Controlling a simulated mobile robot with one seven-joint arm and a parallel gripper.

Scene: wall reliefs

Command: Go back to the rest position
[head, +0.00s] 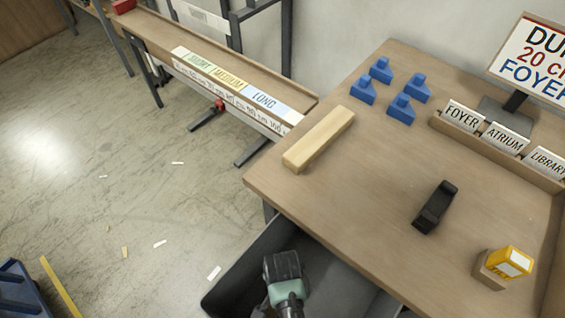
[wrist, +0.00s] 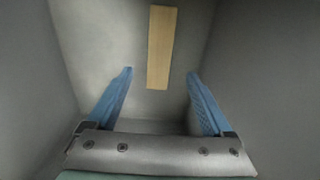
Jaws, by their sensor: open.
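My gripper (wrist: 158,74) is open in the wrist view, with its two blue fingers spread wide and nothing between them. It points down into a grey-walled bin (wrist: 265,70). A flat pale wood strip (wrist: 160,48) lies on the bin floor, beyond the fingertips and apart from them. In the head view the end of my arm is over the dark bin (head: 238,285), in front of the table; the fingers and the strip are hidden there.
The table (head: 375,170) holds a wood bar (head: 318,139), several blue blocks (head: 401,108), a black tool (head: 435,207), a yellow device (head: 510,262), a labelled rack (head: 490,135) and a sign (head: 535,58). A bench with length labels (head: 225,82) stands behind. Scraps lie on the floor.

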